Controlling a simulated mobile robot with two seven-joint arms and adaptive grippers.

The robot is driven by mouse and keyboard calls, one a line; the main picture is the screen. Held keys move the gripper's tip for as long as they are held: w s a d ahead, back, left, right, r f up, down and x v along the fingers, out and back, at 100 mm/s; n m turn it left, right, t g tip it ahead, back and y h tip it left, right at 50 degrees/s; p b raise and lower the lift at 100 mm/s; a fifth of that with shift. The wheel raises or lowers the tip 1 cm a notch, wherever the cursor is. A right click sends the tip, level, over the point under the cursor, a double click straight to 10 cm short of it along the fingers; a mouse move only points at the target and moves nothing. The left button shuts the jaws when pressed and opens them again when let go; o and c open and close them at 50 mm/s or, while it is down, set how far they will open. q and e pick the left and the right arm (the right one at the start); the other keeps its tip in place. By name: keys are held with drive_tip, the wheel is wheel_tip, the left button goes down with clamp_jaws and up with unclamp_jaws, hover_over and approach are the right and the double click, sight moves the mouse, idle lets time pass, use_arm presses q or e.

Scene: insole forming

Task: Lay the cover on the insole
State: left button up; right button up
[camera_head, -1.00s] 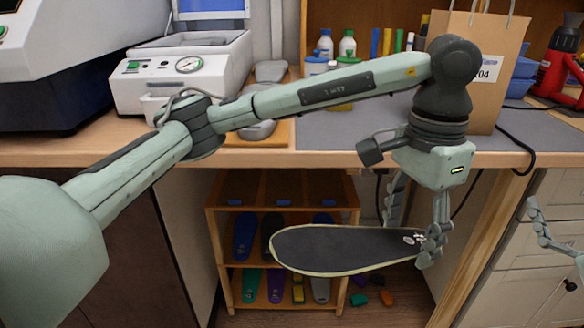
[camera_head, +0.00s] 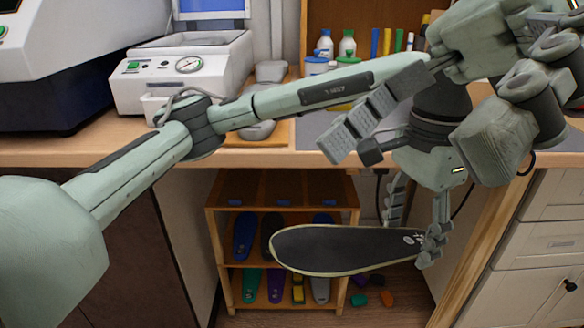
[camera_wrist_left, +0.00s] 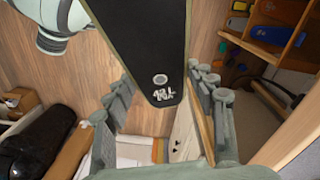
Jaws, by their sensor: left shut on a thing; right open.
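The cover (camera_head: 345,248) is a dark, sole-shaped sheet with a pale edge and a small white mark at its narrow end. My left gripper (camera_head: 430,245) is shut on that narrow end. It holds the cover nearly level in the air in front of the worktop, below its edge. In the left wrist view the cover (camera_wrist_left: 140,35) lies between the two fingers and shows a "42 L" mark. My right gripper (camera_head: 362,122) is open and empty, above the worktop's front edge and above my left gripper. I cannot make out the insole for certain; the arms hide part of the worktop.
Grey sole-shaped pieces (camera_head: 258,131) lie on a wooden board (camera_head: 284,133) on the worktop (camera_head: 100,140). A white machine with a gauge (camera_head: 185,75) stands behind. A shelf (camera_head: 280,190) with coloured insoles stands below.

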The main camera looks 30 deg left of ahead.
drive_tip(key=s+a+f+n+t+h, duration=0.2)
drive_tip(key=a+f+t+h, duration=0.1)
drive_tip(key=a+f+t, duration=0.15)
drive_tip(key=n+t+h, duration=0.2)
drive_tip(key=t+h, duration=0.3)
drive_tip(key=t, duration=0.4)
approach(330, 246)
drive_tip(key=s, duration=0.1)
drive_tip(key=s+r, duration=0.2)
drive_tip(key=shift+a, duration=0.25)
drive_tip(key=shift+w+f+t, duration=0.4)
drive_tip(key=shift+w+t, duration=0.25)
drive_tip(key=shift+w, duration=0.15)
drive_tip(key=x, duration=1.1)
drive_tip(key=shift+s+d, duration=0.1)
drive_tip(key=shift+s, duration=0.05)
drive_tip(key=shift+c, duration=0.5)
